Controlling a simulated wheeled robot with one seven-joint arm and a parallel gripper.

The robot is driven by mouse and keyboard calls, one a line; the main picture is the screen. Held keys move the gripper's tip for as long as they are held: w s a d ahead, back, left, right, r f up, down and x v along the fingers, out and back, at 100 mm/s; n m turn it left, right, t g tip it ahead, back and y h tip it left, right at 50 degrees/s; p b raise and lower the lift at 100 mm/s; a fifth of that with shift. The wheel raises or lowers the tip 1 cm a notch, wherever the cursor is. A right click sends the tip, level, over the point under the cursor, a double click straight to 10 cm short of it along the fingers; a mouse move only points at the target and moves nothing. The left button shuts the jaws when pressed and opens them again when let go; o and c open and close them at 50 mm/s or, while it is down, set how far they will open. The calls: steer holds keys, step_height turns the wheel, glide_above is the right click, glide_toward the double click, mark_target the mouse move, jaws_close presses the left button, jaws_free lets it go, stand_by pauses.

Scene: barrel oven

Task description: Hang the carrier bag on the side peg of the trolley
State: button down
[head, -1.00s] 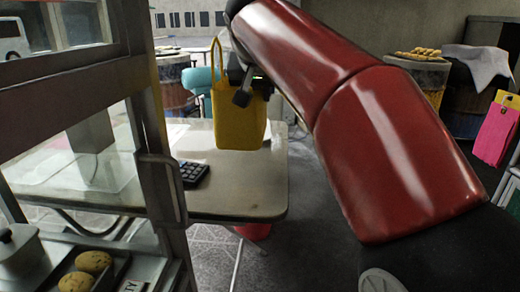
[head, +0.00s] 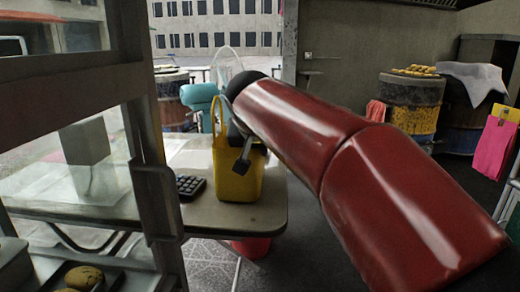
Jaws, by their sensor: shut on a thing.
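The yellow carrier bag (head: 232,180) hangs upright with its handle loop standing above it. My gripper (head: 243,158) is at the bag's right upper side, partly hidden by my red arm, and is shut on the bag. In the picture the bag overlaps the table top; I cannot tell whether it touches it. At the left stands a glazed metal-framed unit with trays, which may be the trolley (head: 150,120). A grey upright handle-like part (head: 155,200) is on its near post. I cannot make out a side peg.
A pale table (head: 200,215) carries a calculator (head: 190,186) left of the bag. Barrels (head: 410,105) and a pink bag (head: 494,146) are at right. Dark floor lies between.

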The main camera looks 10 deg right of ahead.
steer(key=shift+f, duration=0.25)
steer(key=c, duration=1.6)
jaws_free()
steer(key=shift+r, duration=0.1)
